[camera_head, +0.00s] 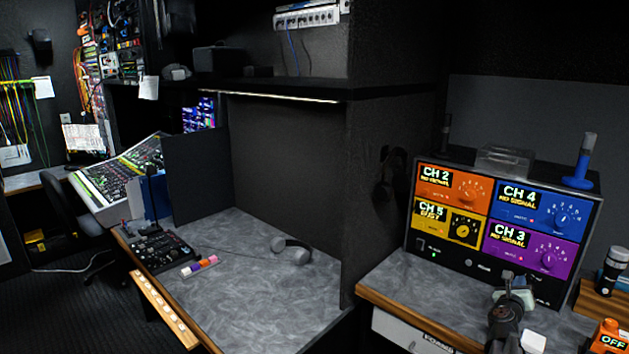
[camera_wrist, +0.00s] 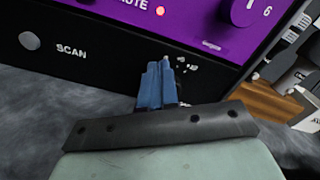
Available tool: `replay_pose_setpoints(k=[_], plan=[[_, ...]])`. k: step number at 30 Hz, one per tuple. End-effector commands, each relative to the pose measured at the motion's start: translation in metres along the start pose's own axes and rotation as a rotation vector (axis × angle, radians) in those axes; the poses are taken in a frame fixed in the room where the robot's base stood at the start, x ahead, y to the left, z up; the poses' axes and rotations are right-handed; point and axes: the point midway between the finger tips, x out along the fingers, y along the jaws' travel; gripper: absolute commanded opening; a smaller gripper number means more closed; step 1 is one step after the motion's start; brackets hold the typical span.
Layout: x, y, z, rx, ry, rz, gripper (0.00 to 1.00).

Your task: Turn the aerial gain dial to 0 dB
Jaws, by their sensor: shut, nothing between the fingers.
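The receiver box (camera_head: 410,225) stands on the right-hand counter, with orange, blue, yellow and purple channel panels, each with a round dial. My gripper (camera_head: 518,283) is in front of its black lower strip, below the purple panel. In the wrist view the blue fingers (camera_wrist: 160,83) are shut together with nothing between them, close to the strip; I cannot tell whether they touch it. Small white markings (camera_wrist: 186,67) show beside the fingertips. No dial marked aerial gain is readable; the fingers cover part of the strip.
The scan button (camera_wrist: 30,41) is left of the fingers, and the purple dial (camera_wrist: 240,8) is above right. A blue aerial (camera_head: 580,165) stands on the box. A wooden rack (camera_head: 597,304) and an orange "OFF" device (camera_head: 608,338) are at right. Headphones (camera_head: 292,250) lie on the left desk.

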Motion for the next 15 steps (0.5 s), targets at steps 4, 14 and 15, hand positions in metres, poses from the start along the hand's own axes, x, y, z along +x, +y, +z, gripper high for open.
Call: replay_pose_setpoints(k=[4,14,15], plan=[[-0.016,-0.001,0.0,0.0,0.0,0.0,0.0],[-0.048,-0.001,0.0,-0.001,0.0,0.0,0.0],[-0.051,0.0,0.0,-0.001,0.0,0.0,0.0]])
